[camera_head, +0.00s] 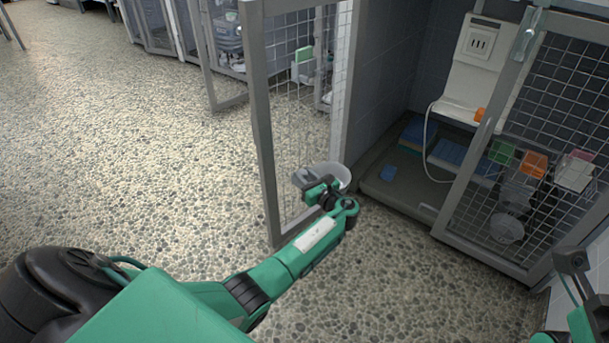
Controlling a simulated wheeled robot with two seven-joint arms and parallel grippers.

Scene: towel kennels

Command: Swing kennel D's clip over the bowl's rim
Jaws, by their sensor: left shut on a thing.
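A pale round bowl (341,172) sits low at the open mesh door (262,120), its near side partly covered by my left gripper. My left gripper (316,187) is at the bowl's near left side, low by the door's bottom edge. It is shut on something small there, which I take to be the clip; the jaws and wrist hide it. I cannot tell whether the clip lies over the rim. My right gripper (572,262) shows only in part at the lower right edge, apart from the bowl; its jaws are unclear.
An open kennel with a dark raised floor (392,190) and blue towels (452,152) lies behind the bowl. A second mesh door (480,165) with several coloured containers stands at right. Pebbled floor (130,150) is clear at left.

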